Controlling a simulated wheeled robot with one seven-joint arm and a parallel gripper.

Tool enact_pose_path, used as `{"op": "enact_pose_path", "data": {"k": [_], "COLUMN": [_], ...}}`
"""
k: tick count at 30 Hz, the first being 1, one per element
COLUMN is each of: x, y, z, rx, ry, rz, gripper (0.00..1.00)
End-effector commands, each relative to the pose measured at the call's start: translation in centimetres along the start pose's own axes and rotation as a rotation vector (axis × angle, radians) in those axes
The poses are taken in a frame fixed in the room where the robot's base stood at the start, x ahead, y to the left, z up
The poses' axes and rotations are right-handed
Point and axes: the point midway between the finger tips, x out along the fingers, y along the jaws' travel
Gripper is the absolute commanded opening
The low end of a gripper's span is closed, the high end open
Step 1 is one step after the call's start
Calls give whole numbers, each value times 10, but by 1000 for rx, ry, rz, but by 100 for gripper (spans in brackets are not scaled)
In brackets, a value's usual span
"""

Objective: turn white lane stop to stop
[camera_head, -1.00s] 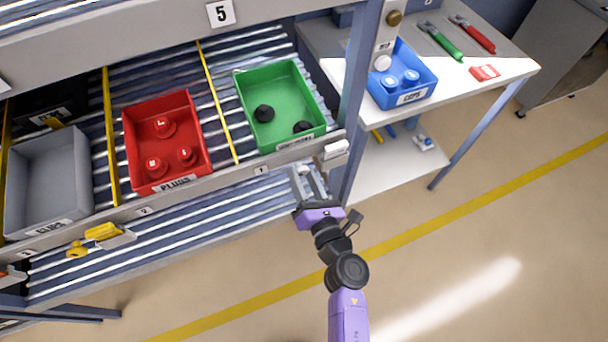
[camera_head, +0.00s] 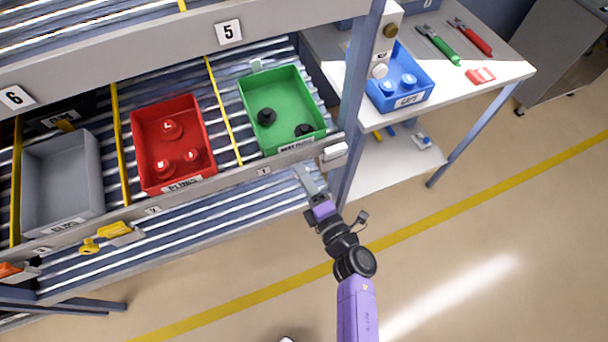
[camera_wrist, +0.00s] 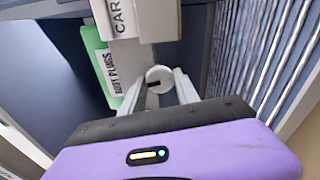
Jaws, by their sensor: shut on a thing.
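The white lane stop (camera_head: 333,154) sits on the front rail of the rack, at the right end below the green bin (camera_head: 285,142). Its pale block shows in the head view, while its round knob is hidden there by my fingers. In the wrist view the round white knob (camera_wrist: 158,78), with a dark slot, is between my fingertips. My gripper (camera_head: 304,174) is shut on the knob, seen nearly edge-on in the head view. It also shows in the wrist view (camera_wrist: 160,88).
A blue upright post (camera_head: 352,150) stands just right of the lane stop. A yellow lane stop (camera_head: 112,233) is on the rail further left. Red (camera_head: 207,160) and grey bins (camera_head: 90,190) lie left. A side table with a blue bin (camera_head: 425,92) is right. Floor in front is clear.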

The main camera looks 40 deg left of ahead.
Motion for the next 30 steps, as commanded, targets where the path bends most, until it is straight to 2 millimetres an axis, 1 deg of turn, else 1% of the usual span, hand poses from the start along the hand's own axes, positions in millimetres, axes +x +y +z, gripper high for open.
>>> {"op": "enact_pose_path", "data": {"k": [3, 10, 26, 27, 29, 30], "x": [0, 0, 0, 0, 0, 0], "y": [1, 0, 0, 0, 0, 0], "z": [1, 1, 1, 1, 1, 1], "rx": [59, 126, 147, 147, 146, 146], "ry": [4, 11, 12, 12, 12, 12], "rz": [6, 12, 14, 14, 14, 14], "gripper": [0, 0, 0, 45, 57, 59]}}
